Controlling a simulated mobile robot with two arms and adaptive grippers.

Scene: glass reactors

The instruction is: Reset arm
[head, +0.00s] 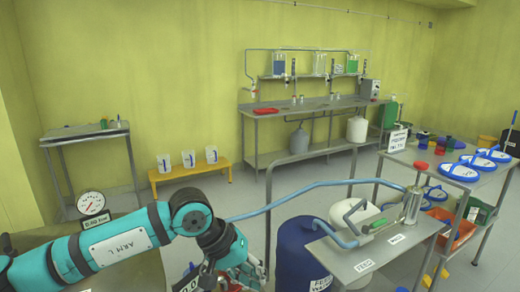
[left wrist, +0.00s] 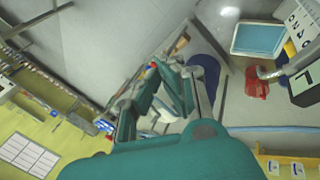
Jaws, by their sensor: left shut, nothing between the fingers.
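My left arm, teal with dark joints and marked "ARM L", comes in from the left in the head view. My left gripper (head: 250,272) is at the bottom middle of that view, left of the blue drum (head: 300,258), and its tips are partly cut off by the frame edge. In the left wrist view the gripper (left wrist: 158,78) shows its teal finger links, shut with nothing held. My right gripper is in neither view.
A small metal table (head: 372,250) with "FEED" and "WASTE" labels, a valve and a blue hose (head: 290,188) stands right of the gripper. A dial gauge (head: 91,203) is behind the arm. A yellow bench (head: 190,173) holds white containers. Open floor lies behind.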

